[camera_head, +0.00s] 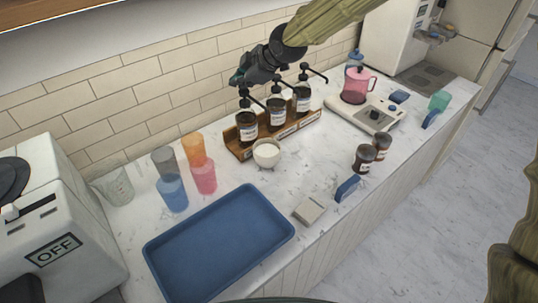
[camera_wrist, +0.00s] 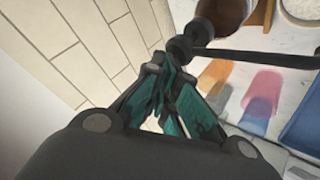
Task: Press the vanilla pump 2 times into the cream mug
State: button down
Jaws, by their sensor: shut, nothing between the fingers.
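Three dark pump bottles with black pumps stand in a wooden rack (camera_head: 238,152) against the tiled wall: a left bottle (camera_head: 246,128), a middle bottle (camera_head: 276,112) and a right bottle (camera_head: 302,100). Their labels are too small to read, so I cannot tell which is vanilla. The cream mug (camera_head: 266,155) stands upright in front of the rack, near the left bottle. My gripper (camera_head: 237,77) is shut and empty, above the left bottle's pump. In the wrist view its fingertips (camera_wrist: 163,72) are close to a black pump head (camera_wrist: 180,47); I cannot tell whether they touch.
Coloured cups (camera_head: 203,178) and a blue tray (camera_head: 155,245) lie left and front. A white machine (camera_head: 50,235) marked OFF is at far left. Two dark jars (camera_head: 364,158) and a scale (camera_head: 345,112) bearing a pink pitcher (camera_head: 354,88) are right. The tiled wall is close behind the rack.

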jog(key=shift+r, duration=0.25)
jog(key=shift+r+p, duration=2.3)
jog(key=shift+r, duration=0.65)
jog(key=shift+d+f, duration=0.1)
